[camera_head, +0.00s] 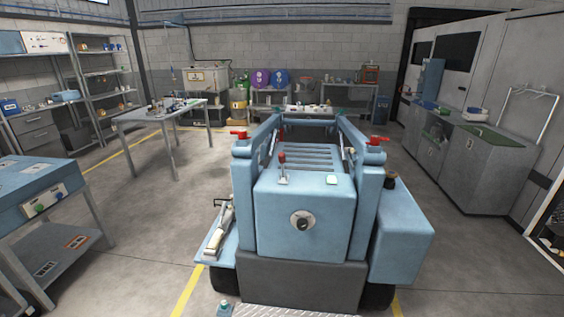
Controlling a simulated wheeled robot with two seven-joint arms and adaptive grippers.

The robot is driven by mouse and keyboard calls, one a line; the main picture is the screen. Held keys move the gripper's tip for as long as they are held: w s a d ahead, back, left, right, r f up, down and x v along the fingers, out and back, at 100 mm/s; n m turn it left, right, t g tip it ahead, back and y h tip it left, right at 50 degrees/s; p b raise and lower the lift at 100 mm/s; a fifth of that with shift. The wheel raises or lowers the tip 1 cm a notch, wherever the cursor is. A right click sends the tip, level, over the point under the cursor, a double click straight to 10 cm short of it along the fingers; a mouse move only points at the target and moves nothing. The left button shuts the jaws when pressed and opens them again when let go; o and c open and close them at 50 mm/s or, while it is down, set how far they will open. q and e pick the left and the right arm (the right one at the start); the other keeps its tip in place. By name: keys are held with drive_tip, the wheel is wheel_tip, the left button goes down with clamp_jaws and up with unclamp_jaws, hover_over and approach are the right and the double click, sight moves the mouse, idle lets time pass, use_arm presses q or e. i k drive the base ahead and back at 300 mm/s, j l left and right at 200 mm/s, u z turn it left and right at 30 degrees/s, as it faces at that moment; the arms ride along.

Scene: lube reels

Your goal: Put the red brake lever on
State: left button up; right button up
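A lever with a red knob (282,158) stands on the left part of the top of a blue wheeled machine (270,215), in the middle of the head view. Its thin stem looks close to upright, and its base sits on a small light plate. I take it for the brake lever; the view is too small to tell whether it is set on or off. Neither of my grippers shows in the view.
A round dial (302,221) is on the machine's rear face, and a pale button (331,180) is right of the lever. A blue side shelf (213,245) holds a pale tool. A blue workbench (30,190) stands at left, grey cabinets (470,160) at right. Floor is clear on both sides.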

sight(281, 156)
drive_tip(key=i+l+u, duration=0.2)
drive_tip(key=l, duration=0.3)
drive_tip(key=l+u, duration=0.25)
drive_tip(key=l, duration=0.25)
drive_tip(key=l+u, duration=0.2)
drive_tip(key=l, duration=0.35)
drive_tip(key=k+l+u, duration=0.2)
drive_tip(key=l, duration=0.3)
drive_tip(key=l+u, duration=0.25)
drive_tip(key=l, duration=0.3)
drive_tip(key=k+l+u, duration=0.2)
drive_tip(key=l, duration=0.3)
drive_tip(key=l+u, duration=0.2)
drive_tip(key=l, duration=0.35)
drive_tip(key=k+l+u, duration=0.25)
drive_tip(key=l, duration=0.2)
